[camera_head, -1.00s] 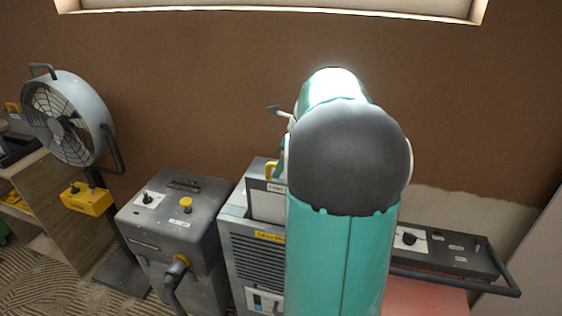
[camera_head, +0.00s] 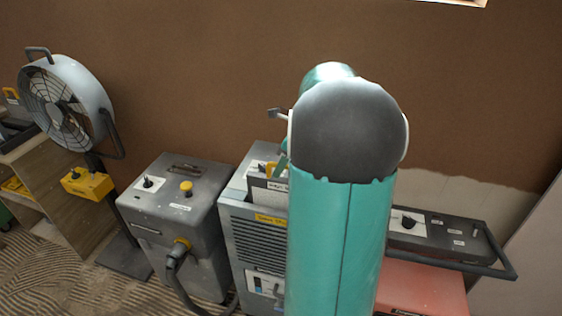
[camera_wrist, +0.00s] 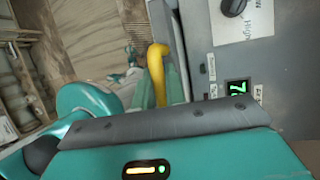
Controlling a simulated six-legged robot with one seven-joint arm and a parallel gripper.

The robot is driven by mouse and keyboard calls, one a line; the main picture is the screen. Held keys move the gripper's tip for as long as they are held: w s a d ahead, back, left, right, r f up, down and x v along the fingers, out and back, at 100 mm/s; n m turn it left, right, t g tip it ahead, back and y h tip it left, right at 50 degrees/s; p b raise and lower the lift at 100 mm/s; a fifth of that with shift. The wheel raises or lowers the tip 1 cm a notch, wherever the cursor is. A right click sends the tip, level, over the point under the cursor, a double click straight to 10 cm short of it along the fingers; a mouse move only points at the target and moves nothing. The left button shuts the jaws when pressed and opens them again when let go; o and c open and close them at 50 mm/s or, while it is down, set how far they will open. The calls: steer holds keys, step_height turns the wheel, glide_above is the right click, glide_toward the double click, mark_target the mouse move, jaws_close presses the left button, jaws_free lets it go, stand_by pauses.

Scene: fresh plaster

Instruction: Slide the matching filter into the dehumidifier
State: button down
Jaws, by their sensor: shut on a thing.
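The dehumidifier (camera_head: 260,240) is a grey box with a louvred front and a yellow label, left of my arm in the head view. Its dial and green display panel (camera_wrist: 238,55) show in the wrist view. A filter (camera_head: 260,193), a grey panel with a small label, stands upright at the dehumidifier's top, its lower part hidden. Its yellow handle (camera_wrist: 157,72) is between the green fingers of my gripper (camera_wrist: 160,88), which is shut on it. In the head view my arm hides most of the gripper (camera_head: 281,166). How deep the filter sits is not clear.
A grey machine (camera_head: 178,215) with a hose stands close left of the dehumidifier. A fan (camera_head: 65,105) and a wooden shelf (camera_head: 45,195) are farther left. A control panel with a bar handle (camera_head: 445,240) is to the right. The brown wall is behind.

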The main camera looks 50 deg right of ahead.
glide_toward(275, 202)
steer(key=shift+x, duration=2.4)
steer(key=shift+w+a+r, duration=0.1)
steer(key=shift+w+a, duration=0.05)
steer(key=shift+a, duration=0.15)
steer(key=shift+f, duration=0.7)
steer(key=c, duration=1.4)
jaws_free()
steer(key=shift+o, duration=0.2)
steer(key=v, duration=1.4)
